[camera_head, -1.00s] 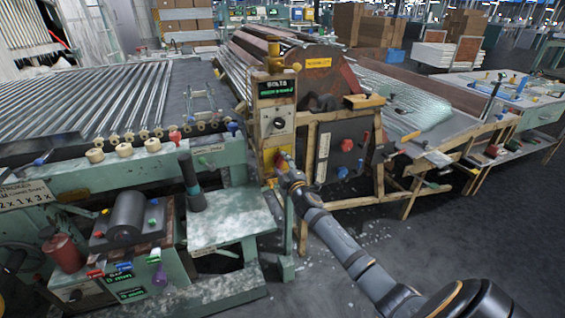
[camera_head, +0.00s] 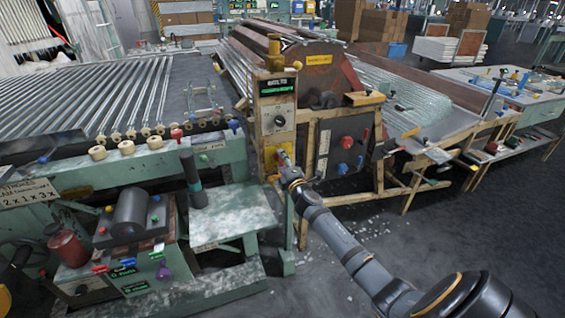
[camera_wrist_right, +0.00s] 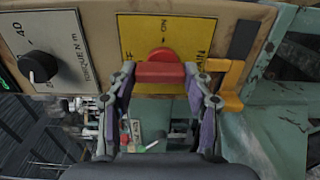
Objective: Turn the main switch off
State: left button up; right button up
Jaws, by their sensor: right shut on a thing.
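The main switch is a red knob with a bar handle (camera_wrist_right: 160,70) on a yellow plate (camera_wrist_right: 140,32) marked ON and MAIN in the right wrist view. The plate sits sideways in that view, low on the upright control panel (camera_head: 277,105) in the head view. My right gripper (camera_wrist_right: 160,78) is shut on the red handle, one finger at each end of it. The handle's bar lies across the wrist picture, with ON above it. In the head view my right gripper (camera_head: 285,164) hides most of the switch. My left gripper is not in view.
A black torque knob (camera_wrist_right: 38,67) is beside the plate, with an orange bracket (camera_wrist_right: 230,85) on the other side. A green machine bench (camera_head: 230,215) stands left of the panel. A dark box with red and blue knobs (camera_head: 345,145) is to the right. Floor lies open at right.

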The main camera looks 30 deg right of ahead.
jog(key=shift+f, duration=0.15)
jog(key=o, duration=1.2)
jog(key=shift+c, duration=0.2)
jog(key=v, duration=1.2)
